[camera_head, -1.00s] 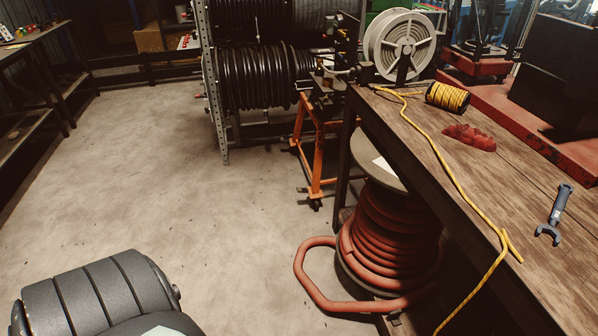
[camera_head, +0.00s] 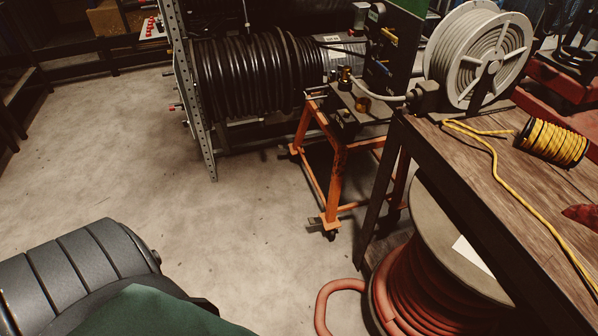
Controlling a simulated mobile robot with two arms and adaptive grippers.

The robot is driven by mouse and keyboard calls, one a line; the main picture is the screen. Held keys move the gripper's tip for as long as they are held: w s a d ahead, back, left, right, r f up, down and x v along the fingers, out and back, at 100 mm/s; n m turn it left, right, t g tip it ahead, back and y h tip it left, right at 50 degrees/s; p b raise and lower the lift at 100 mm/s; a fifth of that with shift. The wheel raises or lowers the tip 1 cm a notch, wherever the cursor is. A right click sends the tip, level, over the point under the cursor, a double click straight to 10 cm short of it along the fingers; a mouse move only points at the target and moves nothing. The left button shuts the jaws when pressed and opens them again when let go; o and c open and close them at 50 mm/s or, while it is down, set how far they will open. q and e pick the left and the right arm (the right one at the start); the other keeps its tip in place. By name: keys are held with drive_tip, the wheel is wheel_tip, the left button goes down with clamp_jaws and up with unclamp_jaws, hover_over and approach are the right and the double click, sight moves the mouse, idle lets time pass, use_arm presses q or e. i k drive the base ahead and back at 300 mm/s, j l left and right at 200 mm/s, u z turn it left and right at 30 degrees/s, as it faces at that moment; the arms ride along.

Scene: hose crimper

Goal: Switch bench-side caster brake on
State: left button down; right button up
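The orange wheeled stand (camera_head: 336,165) carries the hose crimper (camera_head: 352,105) and stands left of the wooden workbench. A dark caster (camera_head: 330,233) is at the foot of its near leg. Another foot (camera_head: 294,151) shows at the left. A further dark caster (camera_head: 392,216) is at the foot of the leg closest to the bench, partly in shadow behind the bench leg. The brake levers are too small to read as on or off. Neither of my grippers is in view.
The workbench (camera_head: 520,165) fills the right, with a yellow cord spool (camera_head: 552,142) and a grey hose reel (camera_head: 478,58) on it. A large red hose drum (camera_head: 430,285) stands under it. A black hose rack (camera_head: 201,120) is behind. The concrete floor at left is clear.

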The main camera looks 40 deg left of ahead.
sight(313, 222)
drive_tip(key=i+j, duration=0.15)
drive_tip(key=j, duration=0.2)
drive_tip(key=i+j, duration=0.15)
drive_tip(key=j, duration=0.2)
drive_tip(key=i+j, duration=0.1)
drive_tip(key=j, duration=0.25)
drive_tip(key=i+j, duration=0.15)
drive_tip(key=j, duration=0.2)
drive_tip(key=i+j, duration=0.15)
drive_tip(key=j, duration=0.2)
drive_tip(key=i+j, duration=0.15)
drive_tip(key=j, duration=0.2)
